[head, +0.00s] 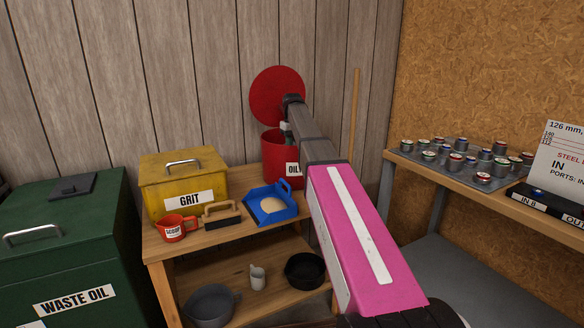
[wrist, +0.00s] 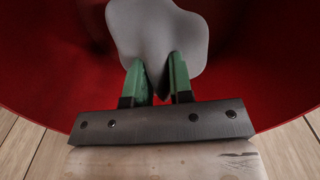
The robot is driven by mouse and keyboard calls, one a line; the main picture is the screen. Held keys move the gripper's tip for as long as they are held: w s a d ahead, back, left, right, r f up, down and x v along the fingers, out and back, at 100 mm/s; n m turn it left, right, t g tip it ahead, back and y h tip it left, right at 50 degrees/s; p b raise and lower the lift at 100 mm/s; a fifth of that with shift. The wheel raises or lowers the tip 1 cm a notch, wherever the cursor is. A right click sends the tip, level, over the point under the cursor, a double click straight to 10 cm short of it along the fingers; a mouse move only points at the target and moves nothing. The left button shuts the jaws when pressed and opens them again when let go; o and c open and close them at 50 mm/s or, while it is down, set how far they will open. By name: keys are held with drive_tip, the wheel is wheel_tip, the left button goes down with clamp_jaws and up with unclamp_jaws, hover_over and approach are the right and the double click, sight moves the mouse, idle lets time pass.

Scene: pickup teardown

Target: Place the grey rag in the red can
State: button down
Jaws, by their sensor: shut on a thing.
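The red can (head: 278,152) stands at the back of the wooden bench, with a label starting "OIL" partly hidden by my arm. Its round red lid (head: 277,95) is raised upright behind the opening. My gripper (wrist: 158,84) has green fingers shut on the grey rag (wrist: 155,35), which fans out beyond the fingertips. In the wrist view, red walls of the can (wrist: 50,60) surround the rag and fingers. In the head view the gripper points down at the can's mouth; the rag is mostly hidden there.
On the bench are a yellow GRIT box (head: 184,180), a red scoop mug (head: 176,228), a brush (head: 222,214) and a blue dustpan (head: 270,206). A black pan (head: 305,270) is on the shelf below. A green waste oil bin (head: 65,250) stands left.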

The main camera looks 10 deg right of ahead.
wheel_tip(320, 180, down, 9)
drive_tip(key=shift+f, duration=0.1)
idle(0.4)
drive_tip(key=shift+f, duration=0.15)
drive_tip(key=c, duration=1)
unclamp_jaws()
wheel_tip(320, 180, up, 12)
drive_tip(key=shift+r, duration=0.2)
